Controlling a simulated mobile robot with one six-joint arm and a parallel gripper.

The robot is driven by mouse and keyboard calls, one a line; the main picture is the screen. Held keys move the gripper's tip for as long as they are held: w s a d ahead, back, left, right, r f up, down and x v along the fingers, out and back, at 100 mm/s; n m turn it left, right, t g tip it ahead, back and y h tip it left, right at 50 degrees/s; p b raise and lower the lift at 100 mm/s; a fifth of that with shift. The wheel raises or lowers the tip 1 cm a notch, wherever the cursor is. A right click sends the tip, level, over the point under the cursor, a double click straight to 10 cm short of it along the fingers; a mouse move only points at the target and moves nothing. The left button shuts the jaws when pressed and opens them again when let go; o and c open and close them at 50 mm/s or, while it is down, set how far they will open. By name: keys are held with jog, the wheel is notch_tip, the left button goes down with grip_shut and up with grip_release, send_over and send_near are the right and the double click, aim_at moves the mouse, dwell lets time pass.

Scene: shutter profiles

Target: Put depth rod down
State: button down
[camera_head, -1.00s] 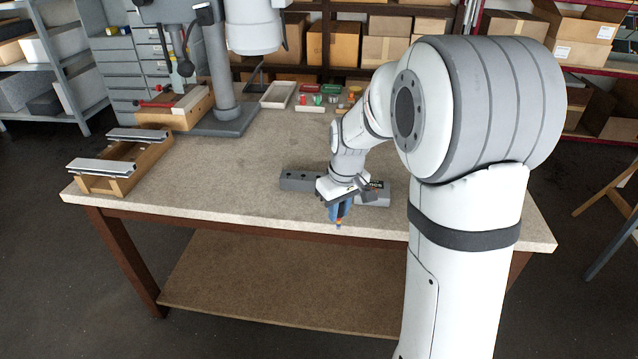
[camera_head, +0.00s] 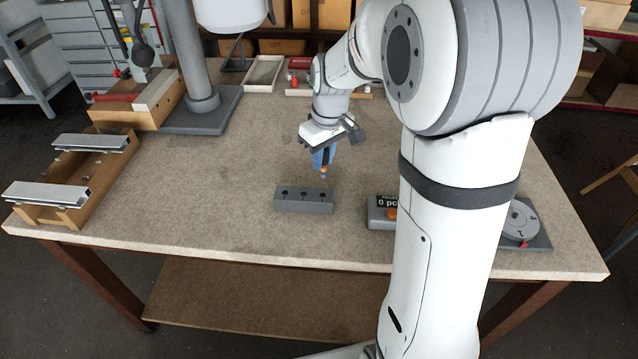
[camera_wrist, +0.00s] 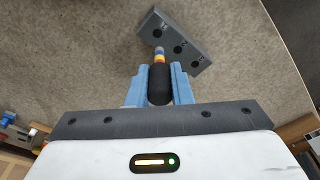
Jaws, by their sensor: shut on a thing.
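The depth rod (camera_head: 323,171) is a slim tool with a black handle and coloured bands at its tip. My gripper (camera_head: 323,157) has blue fingers shut on it. In the wrist view the black handle of the rod (camera_wrist: 158,86) sits between the two blue fingers, its banded tip pointing at the block. The grey block (camera_head: 303,207) with three holes in its top lies on the table, just in front of and below the rod in the head view. In the wrist view the block (camera_wrist: 169,38) lies beyond the tip. I cannot tell the exact height of the tip above the table.
A counter box (camera_head: 383,213) reading "0 pc" and a round dial (camera_head: 522,220) stand to the right, partly behind my arm. A wooden frame with metal profiles (camera_head: 90,140) lies at left, near a drill stand (camera_head: 200,105). The table (camera_head: 220,180) is clear around the block.

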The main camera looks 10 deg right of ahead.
aim_at(322, 174)
jog(key=f, duration=0.6)
jog(key=shift+w+f+p, duration=0.25)
jog(key=shift+w+p, duration=0.05)
jog(key=shift+w, duration=0.1)
jog(key=shift+s+f, duration=0.1)
jog(key=shift+f, duration=1.6)
jog(key=shift+f, duration=0.1)
jog(key=shift+f, duration=0.15)
jog(key=c, duration=1.3)
grip_release()
